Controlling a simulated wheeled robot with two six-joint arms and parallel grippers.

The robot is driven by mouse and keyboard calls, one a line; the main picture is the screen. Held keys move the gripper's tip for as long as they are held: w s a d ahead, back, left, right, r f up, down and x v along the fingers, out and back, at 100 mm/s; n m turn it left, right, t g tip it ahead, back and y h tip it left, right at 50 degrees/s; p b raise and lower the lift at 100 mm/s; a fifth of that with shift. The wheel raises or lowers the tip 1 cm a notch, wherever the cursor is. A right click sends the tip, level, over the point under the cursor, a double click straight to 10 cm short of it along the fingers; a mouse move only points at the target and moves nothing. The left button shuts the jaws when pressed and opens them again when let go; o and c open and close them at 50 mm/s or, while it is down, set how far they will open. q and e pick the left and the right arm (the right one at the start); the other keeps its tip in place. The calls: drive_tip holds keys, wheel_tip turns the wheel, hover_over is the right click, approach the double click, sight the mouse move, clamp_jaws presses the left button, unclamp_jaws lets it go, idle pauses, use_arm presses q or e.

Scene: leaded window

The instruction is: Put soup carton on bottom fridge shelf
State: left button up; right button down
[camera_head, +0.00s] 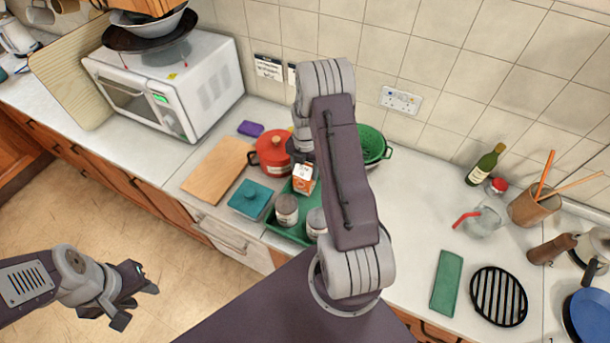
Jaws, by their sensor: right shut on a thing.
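The soup carton (303,182) is a small orange and white carton at the green tray (275,238) on the counter. My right gripper (302,161) is at the carton's top, partly hidden behind my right arm, and is shut on it. I cannot tell whether the carton rests in the tray or hangs just above it. My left gripper (136,304) is open and empty over the floor at the lower left. No fridge shelf is in view.
Two jars (287,209), a teal-lidded container (250,199) and a red pot (271,152) crowd around the carton. A green colander (374,146) stands behind my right arm. A wooden board (217,170) and microwave (170,85) are left.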

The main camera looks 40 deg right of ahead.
wheel_tip(320, 180, up, 8)
drive_tip(key=shift+r+b, duration=0.25)
drive_tip(key=shift+b, duration=0.65)
